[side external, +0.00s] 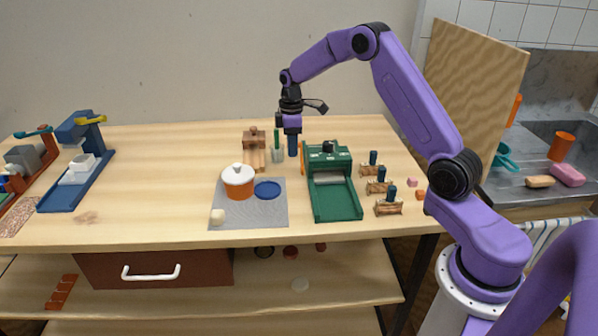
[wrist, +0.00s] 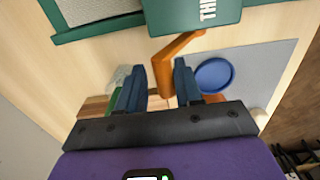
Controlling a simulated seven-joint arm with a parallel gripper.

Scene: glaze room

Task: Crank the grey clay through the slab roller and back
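The green slab roller (side external: 338,205) stands on the table right of the grey mat, its bed pointing toward the front edge. A pale grey piece, apparently the clay (side external: 330,178), shows by the roller housing; grey also shows inside the green rim in the wrist view (wrist: 92,10). The orange crank (wrist: 180,44) is on the roller's left side in the side view. My gripper (wrist: 160,72) has its blue fingers on either side of the crank's handle, with visible gaps, so it looks open. In the side view my gripper (side external: 292,148) points down behind and left of the roller.
An orange pot with a white lid (side external: 238,182) and a blue dish (side external: 267,189) stand on the grey mat (side external: 255,217). A wooden block stand (side external: 254,150) and a cup (side external: 277,155) are near my gripper. Several wooden stamps (side external: 388,208) stand right of the roller.

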